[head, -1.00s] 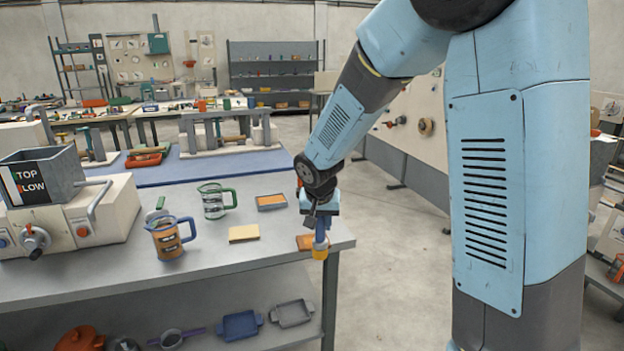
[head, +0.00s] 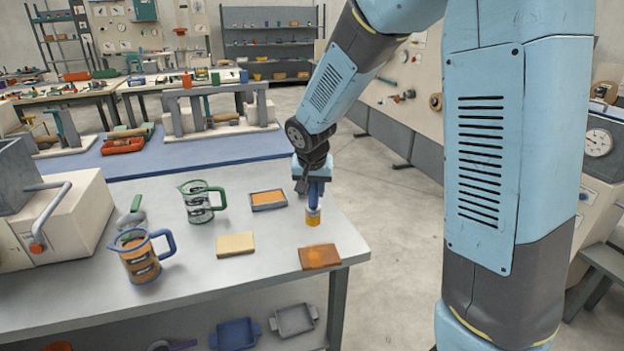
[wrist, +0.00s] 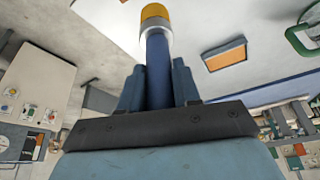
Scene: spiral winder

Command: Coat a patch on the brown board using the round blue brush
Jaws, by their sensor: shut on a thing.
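The round blue brush (head: 313,217) hangs upright from my gripper (head: 314,190), bristles down, over the right part of the table. Its yellow-orange bristles also show in the wrist view (wrist: 155,14), where my gripper's fingers (wrist: 158,85) are shut on the blue handle. The brown board (head: 320,257) lies flat near the table's front right corner and bears a glossy orange patch. The brush is behind the board in the head view, apart from it. I cannot tell whether the bristles touch the table.
A shallow grey tray (head: 268,207) of orange paint lies left of the brush. A pale tan block (head: 235,244) lies left of the board. A green-handled jug (head: 201,203) and a blue-handled jug (head: 139,258) stand further left. A grey machine is at far left.

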